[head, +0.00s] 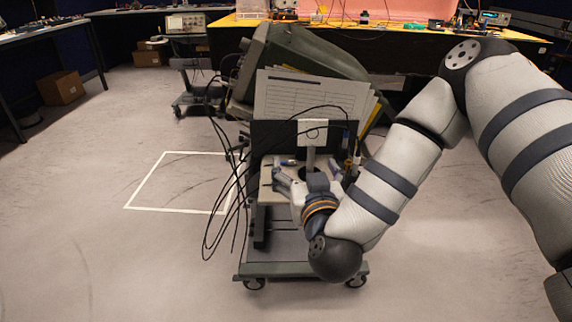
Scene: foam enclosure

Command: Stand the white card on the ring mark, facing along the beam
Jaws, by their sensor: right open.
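A small white card (313,127) with a dark round outline on it stands upright on the cart, in front of a dark panel (271,136). A pale upright piece shows just below the card; I cannot tell whether it is the card's stand. My right gripper (309,174) is open over the cart's top, its fingers spread either side of that piece, below the card in the picture. I cannot tell whether the fingers touch anything. The ring mark and the beam cannot be made out. My left gripper is not in view.
The cart (290,270) carries a large printed sheet (300,95), loose black cables (225,200) hanging off its left, and pens at the right. A bulky grey-green machine (290,50) stands behind. A white taped outline (165,208) marks open floor at left.

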